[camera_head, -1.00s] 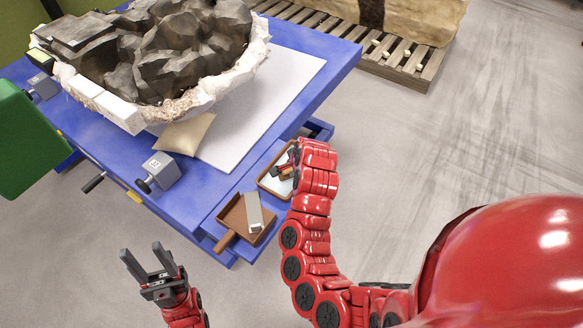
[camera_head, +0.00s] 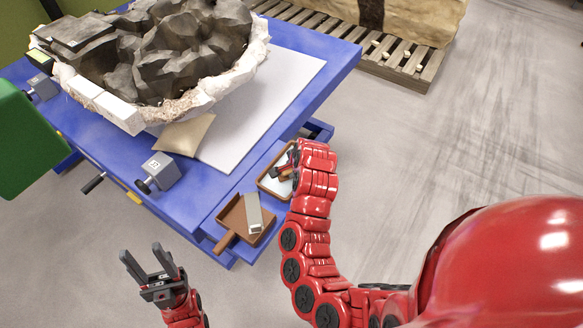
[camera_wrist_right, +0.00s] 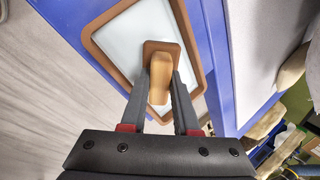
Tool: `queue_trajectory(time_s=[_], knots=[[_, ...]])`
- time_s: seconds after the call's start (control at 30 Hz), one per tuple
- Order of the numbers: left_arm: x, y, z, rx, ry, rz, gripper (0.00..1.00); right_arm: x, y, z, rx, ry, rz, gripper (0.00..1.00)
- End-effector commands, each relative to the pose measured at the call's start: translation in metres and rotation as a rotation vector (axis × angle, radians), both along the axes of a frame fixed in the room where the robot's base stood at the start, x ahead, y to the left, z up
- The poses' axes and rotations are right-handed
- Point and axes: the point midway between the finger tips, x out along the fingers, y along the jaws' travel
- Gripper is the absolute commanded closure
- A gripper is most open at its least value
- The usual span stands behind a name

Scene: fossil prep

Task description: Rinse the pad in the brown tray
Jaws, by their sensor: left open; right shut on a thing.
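The brown tray (camera_wrist_right: 93,27) has a brown rim and a pale, water-like inside. In the head view the brown tray (camera_head: 262,184) sits at the table's near right corner, partly hidden by my right arm. My right gripper (camera_wrist_right: 165,92) is shut on the tan handle of the pad (camera_wrist_right: 160,68). The pad's brown base is over the pale inside of the tray; I cannot tell how deep it sits. In the head view my right gripper (camera_head: 287,170) is mostly hidden behind its own wrist. My left gripper (camera_head: 147,262) is open and empty, off the table's near edge.
A second brown tray with a handle (camera_head: 231,217) stands beside it, holding a grey-white block (camera_head: 253,213). A blue table (camera_head: 205,185) bears a large fossil block (camera_head: 170,50), a tan cushion (camera_head: 185,133) and a grey box (camera_head: 165,168). A white sheet (camera_head: 262,115) is clear.

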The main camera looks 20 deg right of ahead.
Motion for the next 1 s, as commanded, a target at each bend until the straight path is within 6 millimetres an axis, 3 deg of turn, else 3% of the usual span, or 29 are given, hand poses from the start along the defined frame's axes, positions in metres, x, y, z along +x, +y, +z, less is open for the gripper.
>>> queue_trajectory(time_s=[0.3,1.0], knots=[[0.0,0.0,-0.012,0.0,0.0,0.0,0.5,0.008,-0.01,0.0,-0.001,-0.003,-0.002,1.0],[0.0,0.0,-0.003,0.0,0.0,0.0,0.5,0.0,0.0,0.0,0.0,0.0,0.0,1.0]])
